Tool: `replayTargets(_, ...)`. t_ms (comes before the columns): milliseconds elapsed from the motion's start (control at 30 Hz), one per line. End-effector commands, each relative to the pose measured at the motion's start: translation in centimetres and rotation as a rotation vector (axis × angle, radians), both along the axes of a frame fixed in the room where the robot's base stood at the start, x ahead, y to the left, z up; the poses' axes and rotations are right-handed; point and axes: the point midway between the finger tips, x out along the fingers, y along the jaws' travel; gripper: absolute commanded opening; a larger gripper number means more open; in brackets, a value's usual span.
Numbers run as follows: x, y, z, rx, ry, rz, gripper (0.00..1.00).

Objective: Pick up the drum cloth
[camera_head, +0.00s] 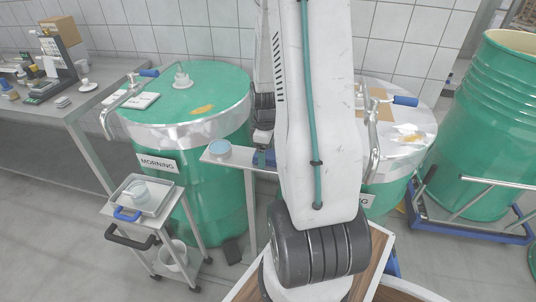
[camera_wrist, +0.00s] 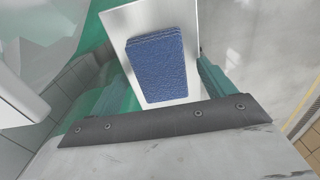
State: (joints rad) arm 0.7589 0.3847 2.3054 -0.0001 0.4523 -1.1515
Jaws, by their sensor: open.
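The drum cloth is a folded, textured blue cloth (camera_wrist: 158,65) lying on a pale narrow shelf (camera_wrist: 118,20) in the wrist view. In the head view a small blue part of the cloth (camera_head: 260,158) shows on the shelf (camera_head: 240,165), with the rest hidden behind my arm. My gripper (camera_wrist: 160,75) is open, with one teal finger on each side of the cloth in the wrist view. Nothing is held. I cannot tell how far above the cloth the fingertips are. The head view mostly hides my gripper behind the arm.
A green drum labelled MORNING (camera_head: 190,115) stands left, another drum (camera_head: 398,150) right. A small cart (camera_head: 130,213) with a tray stands at front left. A large green drum (camera_head: 492,130) is far right.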

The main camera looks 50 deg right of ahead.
Motion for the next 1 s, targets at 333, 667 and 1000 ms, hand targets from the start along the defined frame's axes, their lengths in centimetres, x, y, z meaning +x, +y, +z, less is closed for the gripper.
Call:
replayTargets(333,0.0,0.0,-0.5,-0.001,-0.001,0.000,0.68)
replayTargets(667,0.0,0.0,-0.5,-0.001,0.000,0.000,0.34)
replayTargets(1000,0.2,0.2,0.6,-0.001,-0.002,0.004,0.34)
